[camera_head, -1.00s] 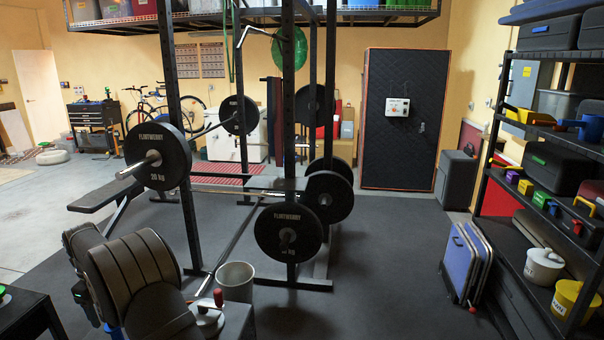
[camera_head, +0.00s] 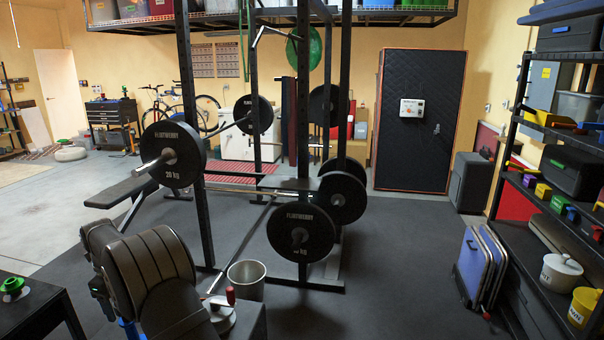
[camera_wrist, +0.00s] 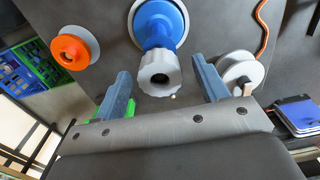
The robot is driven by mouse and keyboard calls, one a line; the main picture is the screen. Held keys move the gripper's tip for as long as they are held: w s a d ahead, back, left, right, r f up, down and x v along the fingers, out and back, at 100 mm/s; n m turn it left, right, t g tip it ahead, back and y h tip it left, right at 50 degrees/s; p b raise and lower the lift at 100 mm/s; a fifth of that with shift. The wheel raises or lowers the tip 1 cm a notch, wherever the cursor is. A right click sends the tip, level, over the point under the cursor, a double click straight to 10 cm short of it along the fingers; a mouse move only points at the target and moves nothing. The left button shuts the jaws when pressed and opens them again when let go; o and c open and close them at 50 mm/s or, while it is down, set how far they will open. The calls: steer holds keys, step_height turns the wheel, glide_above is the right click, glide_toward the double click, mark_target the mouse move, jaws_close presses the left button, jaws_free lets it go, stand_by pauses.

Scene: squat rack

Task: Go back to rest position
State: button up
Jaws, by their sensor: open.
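My gripper (camera_wrist: 160,70) shows in the wrist view, with two blue-grey fingers spread wide apart. It is open. A blue object with a grey knob-like end (camera_wrist: 158,75) appears between or beyond the fingers. I cannot tell its depth or whether it touches them, but the fingers are not closed on it. I cannot make out the gripper in the head view.
The squat rack (camera_head: 303,150) with its loaded barbell (camera_head: 173,155) stands mid-room. A metal bin (camera_head: 246,282) is in front. Shelves (camera_head: 560,130) line the right, with blue panels (camera_head: 482,265) leaning below. An orange round object (camera_wrist: 70,50) shows in the wrist view.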

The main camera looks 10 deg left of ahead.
steer(key=n, duration=0.7)
steer(key=m, duration=1.1)
steer(key=n, duration=0.5)
steer(key=shift+n, duration=0.3)
steer(key=n, duration=0.6)
stand_by(0.5)
stand_by(0.5)
